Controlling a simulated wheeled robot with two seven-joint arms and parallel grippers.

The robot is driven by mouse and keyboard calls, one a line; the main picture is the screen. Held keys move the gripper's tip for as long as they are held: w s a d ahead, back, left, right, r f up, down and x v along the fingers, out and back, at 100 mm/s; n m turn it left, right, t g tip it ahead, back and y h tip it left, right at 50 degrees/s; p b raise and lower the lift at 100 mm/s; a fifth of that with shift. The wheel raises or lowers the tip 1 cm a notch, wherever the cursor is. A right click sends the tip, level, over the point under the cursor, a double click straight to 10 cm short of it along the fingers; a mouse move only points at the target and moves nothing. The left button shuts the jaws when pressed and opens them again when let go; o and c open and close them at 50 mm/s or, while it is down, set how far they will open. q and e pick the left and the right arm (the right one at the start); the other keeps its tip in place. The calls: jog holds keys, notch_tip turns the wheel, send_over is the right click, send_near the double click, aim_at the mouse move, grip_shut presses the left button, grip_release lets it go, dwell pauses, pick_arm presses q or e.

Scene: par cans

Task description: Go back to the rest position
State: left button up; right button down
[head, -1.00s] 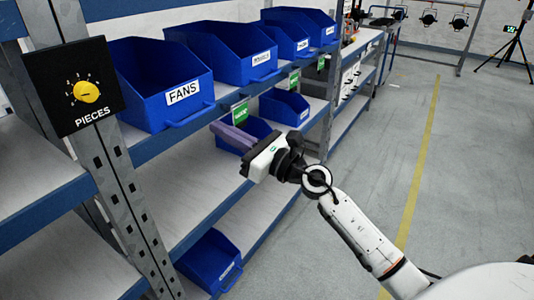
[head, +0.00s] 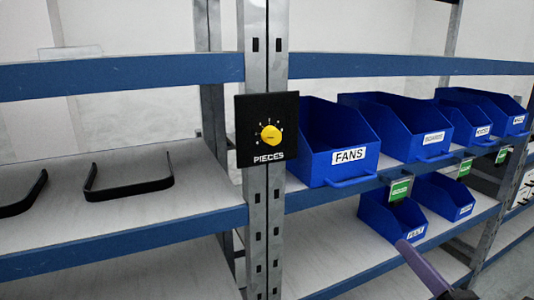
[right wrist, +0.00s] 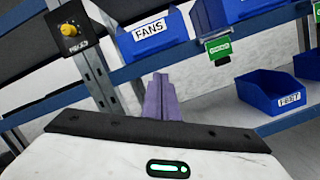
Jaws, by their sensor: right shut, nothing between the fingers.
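My right gripper (head: 418,264) shows its purple fingers at the bottom right of the head view. The fingers are shut with nothing between them. They are in front of the shelving, below the lower blue bin (head: 393,216). In the right wrist view the shut purple fingers (right wrist: 160,98) point toward the shelf, below the FANS bin (right wrist: 153,34). The rest of my right arm is almost wholly outside the head view. My left gripper is in neither view.
A steel post (head: 264,210) carries a black PIECES panel (head: 267,130) with a yellow dial. Several blue bins, including the FANS bin (head: 335,142), fill the shelves at right. Black curved bars (head: 130,190) lie on the left shelf.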

jog(key=s+a+f+m+g+h, duration=0.1)
jog(key=s+a+f+m+g, duration=0.1)
jog(key=s+f+m, duration=0.3)
jog(key=s+a+f+m+g+h, duration=0.2)
jog(key=s+a+f+m+g, duration=0.1)
jog(key=f+m, duration=1)
jog(key=s+a+f+m+g+h, duration=0.1)
jog(key=s+a+f+m+g, duration=0.2)
jog(key=s+f+m, duration=0.4)
notch_tip(320, 180, down, 5)
jog(key=a+m, duration=0.1)
jog(key=m, duration=0.1)
jog(key=shift+s+m+h+p, duration=0.25)
jog(key=shift+m+h+p, duration=0.05)
jog(key=c, duration=2.3)
grip_release()
jog(key=s+a+f+m+g+y, duration=0.1)
jog(key=s+a+f+m+g, duration=0.1)
jog(key=s+a+f+m, duration=0.1)
jog(key=s+a+f, duration=0.1)
jog(key=s+a, duration=0.1)
jog(key=shift+s+g, duration=0.35)
jog(key=shift+g, duration=0.05)
jog(key=o, duration=0.6)
jog(key=shift+s+a+f+m, duration=0.1)
jog(key=shift+s+a+m, duration=0.1)
jog(key=shift+a+m, duration=0.1)
jog(key=shift+d, duration=0.15)
jog(key=shift+c, duration=0.3)
